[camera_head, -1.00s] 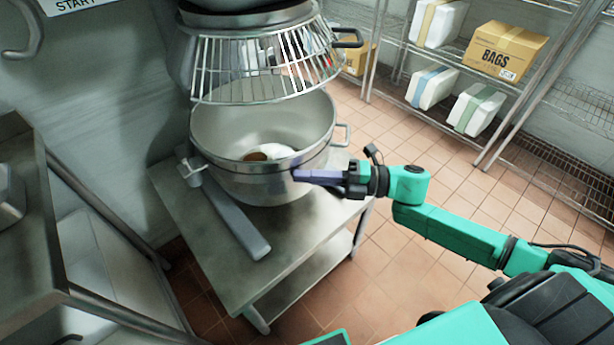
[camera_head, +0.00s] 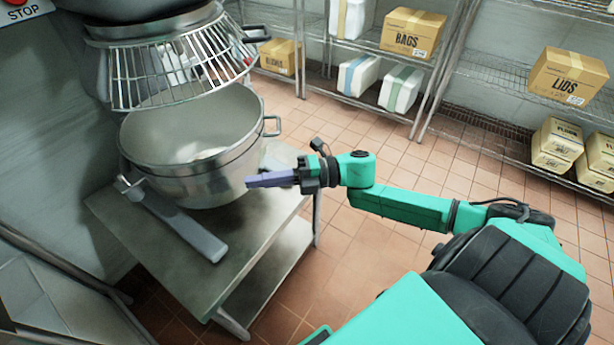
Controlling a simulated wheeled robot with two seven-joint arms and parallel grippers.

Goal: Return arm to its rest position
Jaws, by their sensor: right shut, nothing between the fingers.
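My right arm comes in from the lower right, teal with dark joints. Its gripper (camera_head: 268,179) points left, shut and empty, with purple-grey fingers. It appears just right of the large steel mixing bowl (camera_head: 192,150); I cannot tell whether there is a gap between them. White material (camera_head: 209,153) lies inside the bowl, partly hidden by the bowl wall. My left gripper is not in view.
The bowl stands on a steel table (camera_head: 250,222) under a wire guard (camera_head: 172,62). Shelves at the back hold boxes, among them a BAGS box (camera_head: 412,33) and a LIDS box (camera_head: 567,76). Tiled floor (camera_head: 365,285) is open between table and shelves.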

